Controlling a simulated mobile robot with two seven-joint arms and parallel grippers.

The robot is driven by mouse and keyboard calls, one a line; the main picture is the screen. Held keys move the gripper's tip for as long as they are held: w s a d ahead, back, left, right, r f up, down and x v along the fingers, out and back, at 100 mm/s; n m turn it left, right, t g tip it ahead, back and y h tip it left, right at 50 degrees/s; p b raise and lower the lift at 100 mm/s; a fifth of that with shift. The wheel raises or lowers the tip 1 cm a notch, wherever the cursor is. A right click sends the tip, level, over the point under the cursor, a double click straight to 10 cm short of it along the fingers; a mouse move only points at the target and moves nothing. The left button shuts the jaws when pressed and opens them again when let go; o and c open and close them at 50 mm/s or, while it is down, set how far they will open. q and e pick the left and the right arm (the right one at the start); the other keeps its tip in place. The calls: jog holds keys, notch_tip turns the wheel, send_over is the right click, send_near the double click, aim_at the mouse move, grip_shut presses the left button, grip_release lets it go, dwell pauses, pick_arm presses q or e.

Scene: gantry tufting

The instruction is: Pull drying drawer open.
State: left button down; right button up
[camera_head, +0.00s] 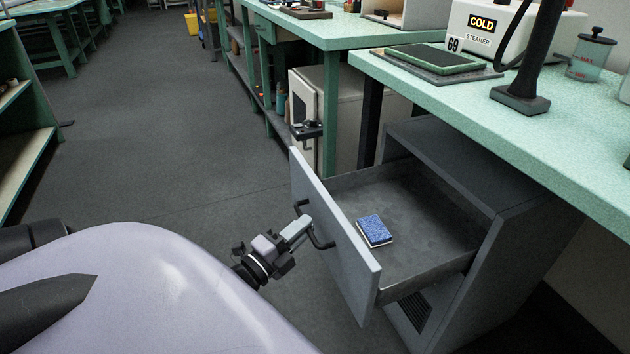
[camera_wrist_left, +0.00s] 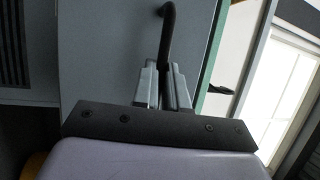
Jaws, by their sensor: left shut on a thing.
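The drying drawer (camera_head: 420,262) is pulled out from a grey cabinet (camera_head: 462,180) under the right-hand bench. Its grey front panel (camera_head: 338,232) faces me and has a dark bar handle (camera_head: 322,240). My left gripper (camera_head: 302,226) is at the handle, its fingers shut on it. In the left wrist view the fingers (camera_wrist_left: 163,90) close around the dark handle (camera_wrist_left: 168,30) in front of the grey panel. A blue-topped pad (camera_head: 374,230) lies inside the drawer. My right gripper is not in view.
The green bench (camera_head: 530,130) above the drawer bears a steamer (camera_head: 490,30), a dark tray (camera_head: 436,60) and a black stand (camera_head: 520,98). The floor (camera_head: 170,130) to the left is clear.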

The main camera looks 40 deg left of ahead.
pick_arm(q)
jog(key=shift+s, duration=0.2)
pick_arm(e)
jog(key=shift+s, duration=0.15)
pick_arm(q)
jog(key=c, duration=1.2)
grip_release()
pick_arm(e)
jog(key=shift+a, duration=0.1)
pick_arm(q)
jog(key=s, duration=0.4)
jog(key=s+f, duration=0.1)
jog(key=s, duration=0.2)
jog(key=shift+f+p, duration=0.1)
jog(key=shift+p, duration=0.2)
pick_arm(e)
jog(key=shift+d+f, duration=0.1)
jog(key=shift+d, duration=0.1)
